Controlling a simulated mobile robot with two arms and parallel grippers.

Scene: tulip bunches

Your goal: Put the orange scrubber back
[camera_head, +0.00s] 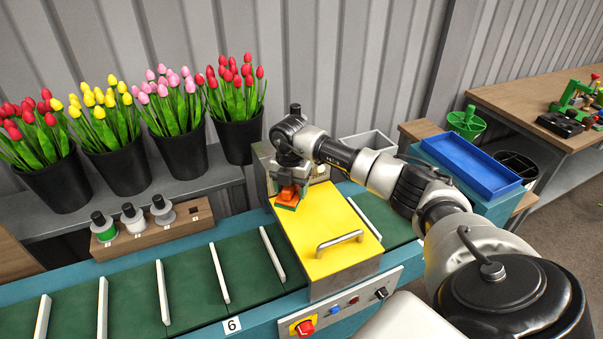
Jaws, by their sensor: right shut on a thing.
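The orange scrubber (288,195) shows at the far left part of the yellow machine cover (314,230), with a green layer along its underside. My right gripper (285,180) points down from above and is shut on the scrubber. The scrubber is over or on the yellow cover; I cannot tell whether it touches it. The fingertips are small and partly hidden by the wrist. My left gripper is not in view.
A green conveyor (190,290) with white dividers runs left. A wooden rack (150,232) holds several black-topped bottles. Buckets of tulips (112,160) stand behind. A blue tray (470,166) and a grey bin (368,141) are to the right. A metal handle (339,241) rises from the cover.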

